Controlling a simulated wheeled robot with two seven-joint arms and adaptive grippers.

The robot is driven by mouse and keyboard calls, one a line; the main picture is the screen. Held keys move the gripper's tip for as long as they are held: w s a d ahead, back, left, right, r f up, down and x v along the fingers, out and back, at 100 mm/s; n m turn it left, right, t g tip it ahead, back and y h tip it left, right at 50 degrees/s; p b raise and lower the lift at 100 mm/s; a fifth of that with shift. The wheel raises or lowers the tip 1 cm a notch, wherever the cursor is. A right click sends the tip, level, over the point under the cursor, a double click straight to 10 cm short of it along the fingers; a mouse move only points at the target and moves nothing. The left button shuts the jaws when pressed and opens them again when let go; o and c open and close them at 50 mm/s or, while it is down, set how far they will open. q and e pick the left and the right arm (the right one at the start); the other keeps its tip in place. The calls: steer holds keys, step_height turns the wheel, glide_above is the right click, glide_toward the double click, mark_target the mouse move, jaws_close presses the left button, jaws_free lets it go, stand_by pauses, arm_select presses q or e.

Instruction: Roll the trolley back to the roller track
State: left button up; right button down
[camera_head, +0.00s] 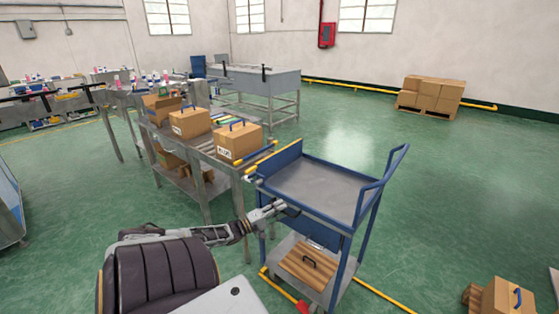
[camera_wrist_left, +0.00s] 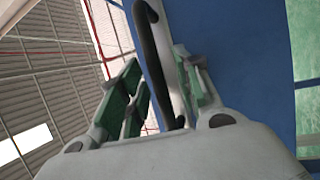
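The blue trolley (camera_head: 318,188) with a bare grey top stands right of centre in the head view, its near left corner close to my left gripper (camera_head: 287,208). In the left wrist view its blue panel (camera_wrist_left: 235,60) fills the right half. A black curved handle (camera_wrist_left: 158,60) runs between the green-padded fingers of my left gripper (camera_wrist_left: 160,88). The fingers stand apart, with a visible gap on the handle's left side. The roller track (camera_head: 222,155) carries cardboard boxes and ends close to the trolley's left side. My right gripper is out of view.
A cardboard box (camera_head: 508,296) is at bottom right. Stacked boxes (camera_head: 432,93) sit on a pallet at the far wall.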

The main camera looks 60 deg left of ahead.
arm_select(q)
steer(key=v, duration=1.2)
stand_by(0.4)
steer(key=shift+m, duration=0.3)
stand_by(0.4)
